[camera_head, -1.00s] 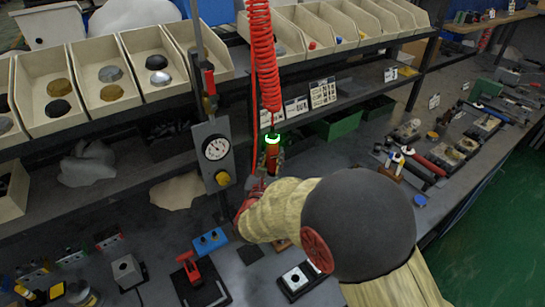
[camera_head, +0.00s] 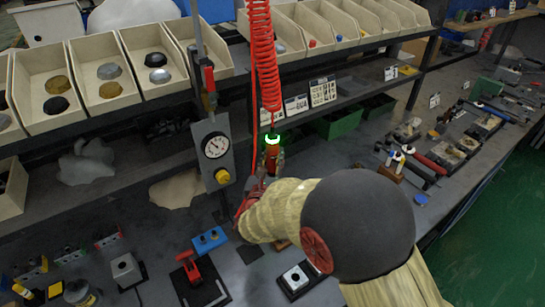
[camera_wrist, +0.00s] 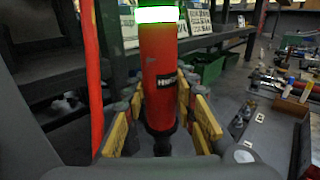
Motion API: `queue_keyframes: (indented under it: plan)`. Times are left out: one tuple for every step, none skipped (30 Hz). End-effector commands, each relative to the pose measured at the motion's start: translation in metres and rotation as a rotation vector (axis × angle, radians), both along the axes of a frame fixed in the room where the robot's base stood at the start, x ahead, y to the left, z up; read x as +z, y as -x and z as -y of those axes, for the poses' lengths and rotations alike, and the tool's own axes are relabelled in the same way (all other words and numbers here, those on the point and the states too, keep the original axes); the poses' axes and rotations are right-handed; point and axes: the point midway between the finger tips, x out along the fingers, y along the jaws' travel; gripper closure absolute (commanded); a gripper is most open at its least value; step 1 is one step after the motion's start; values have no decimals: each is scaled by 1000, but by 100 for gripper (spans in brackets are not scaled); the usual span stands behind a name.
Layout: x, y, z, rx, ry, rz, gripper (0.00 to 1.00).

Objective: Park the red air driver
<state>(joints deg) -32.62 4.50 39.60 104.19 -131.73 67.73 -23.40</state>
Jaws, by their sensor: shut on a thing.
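The red air driver (camera_head: 272,158) hangs upright below a red coiled hose (camera_head: 262,60), with a glowing green-white ring near its top. In the wrist view the driver (camera_wrist: 159,75) stands upright between the yellow finger pads of my gripper (camera_wrist: 163,118). My gripper is shut around its lower body. In the head view my gripper (camera_head: 268,180) is largely hidden behind my own arm. The driver's lower tip is hidden, and I cannot make out a separate parking holder.
A grey panel with a round gauge (camera_head: 216,145) stands just left of the driver. A shelf with cream bins (camera_head: 105,85) runs above the bench. A blue block (camera_head: 208,240), a red clamp (camera_head: 196,275) and green bins (camera_head: 338,122) are nearby. Tools lie along the right side.

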Motion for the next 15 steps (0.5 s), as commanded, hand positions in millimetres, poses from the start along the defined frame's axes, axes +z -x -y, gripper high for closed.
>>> queue_keyframes:
  plan:
    - [1, -1, 0, 0, -1, 5, 100]
    - [0, -1, 0, 0, -1, 5, 100]
    - [0, -1, 0, 0, -1, 5, 100]
    - [-1, -1, 0, 0, -1, 5, 100]
    - [-2, -1, 0, 0, -1, 5, 100]
    - [-2, -1, 0, 0, -1, 5, 100]
    - [-3, -1, 0, 0, -1, 5, 100]
    - [-4, -1, 0, 0, -1, 5, 100]
    - [-4, -1, 0, 0, -1, 5, 100]
    - [-5, -1, 0, 0, -1, 5, 100]
    - [-6, -1, 0, 0, -1, 5, 100]
    - [-6, -1, 0, 0, -1, 5, 100]
    - [-7, -1, 0, 0, -1, 5, 100]
    - [-8, -1, 0, 0, -1, 5, 100]
    - [-9, -1, 0, 0, -1, 5, 100]
